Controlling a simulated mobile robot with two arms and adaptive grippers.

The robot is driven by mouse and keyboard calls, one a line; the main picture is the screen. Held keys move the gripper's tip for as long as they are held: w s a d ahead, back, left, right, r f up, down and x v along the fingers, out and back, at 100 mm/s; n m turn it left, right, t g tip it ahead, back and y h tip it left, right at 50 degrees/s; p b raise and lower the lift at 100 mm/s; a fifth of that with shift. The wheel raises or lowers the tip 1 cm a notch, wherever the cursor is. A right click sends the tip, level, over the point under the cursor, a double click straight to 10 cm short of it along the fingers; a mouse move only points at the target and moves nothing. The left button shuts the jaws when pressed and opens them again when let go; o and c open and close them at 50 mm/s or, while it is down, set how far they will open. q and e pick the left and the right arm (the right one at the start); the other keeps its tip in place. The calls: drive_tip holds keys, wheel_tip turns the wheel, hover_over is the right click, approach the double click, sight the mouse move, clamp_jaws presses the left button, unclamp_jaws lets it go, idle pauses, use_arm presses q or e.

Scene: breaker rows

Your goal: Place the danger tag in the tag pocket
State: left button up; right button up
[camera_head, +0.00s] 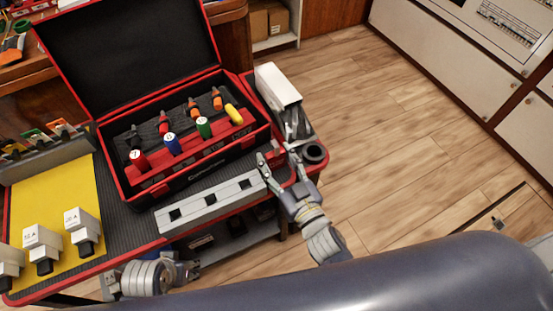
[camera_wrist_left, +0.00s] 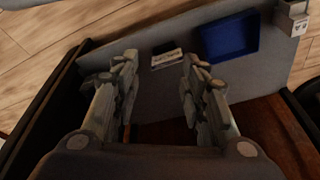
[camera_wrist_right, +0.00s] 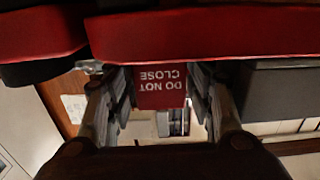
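The red danger tag (camera_wrist_right: 160,88), with white "DO NOT CLOSE" lettering upside down, shows in the right wrist view beneath a red edge. My right gripper (camera_wrist_right: 160,100) has its fingers apart on either side of the tag; I see no clear grip on it. My left gripper (camera_wrist_left: 158,80) is open and empty over a grey surface. In the head view it (camera_head: 193,270) is low at the cart's front. I cannot identify the tag pocket.
An open red and black case (camera_head: 190,185) holds several coloured tools on the cart. A grey rail with square openings (camera_head: 190,206) lies in front. White blocks (camera_head: 83,220) stand on a yellow mat (camera_head: 60,190). A blue tray (camera_wrist_left: 228,38) is near my left gripper.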

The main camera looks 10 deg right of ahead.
drive_tip(key=shift+r, duration=0.15)
drive_tip(key=v, duration=1.1)
drive_tip(key=s+d+f+g+h, duration=0.2)
drive_tip(key=f+g, duration=0.4)
drive_tip(key=f, duration=0.3)
drive_tip(key=s+d+f+m+g+h, duration=0.1)
drive_tip(key=s+d+f+g+h, duration=0.1)
drive_tip(key=s+d+f+g, duration=0.2)
drive_tip(key=d+f+g, duration=0.3)
drive_tip(key=f, duration=0.3)
drive_tip(key=shift+s+f+g+h+p, duration=0.15)
drive_tip(key=shift+f+g+h+p, duration=0.15)
drive_tip(key=shift+h+p, duration=0.1)
use_arm(q)
drive_tip(key=f, duration=0.3)
drive_tip(key=shift+s+f, duration=0.1)
drive_tip(key=shift+s, duration=0.25)
use_arm(e)
drive_tip(key=shift+s+g, duration=0.3)
drive_tip(key=shift+s, duration=0.25)
drive_tip(key=shift+c, duration=1.3)
use_arm(q)
drive_tip(key=shift+c, duration=0.8)
use_arm(e)
drive_tip(key=shift+f, duration=0.1)
drive_tip(key=shift+c, duration=0.6)
use_arm(q)
drive_tip(key=shift+w, duration=0.15)
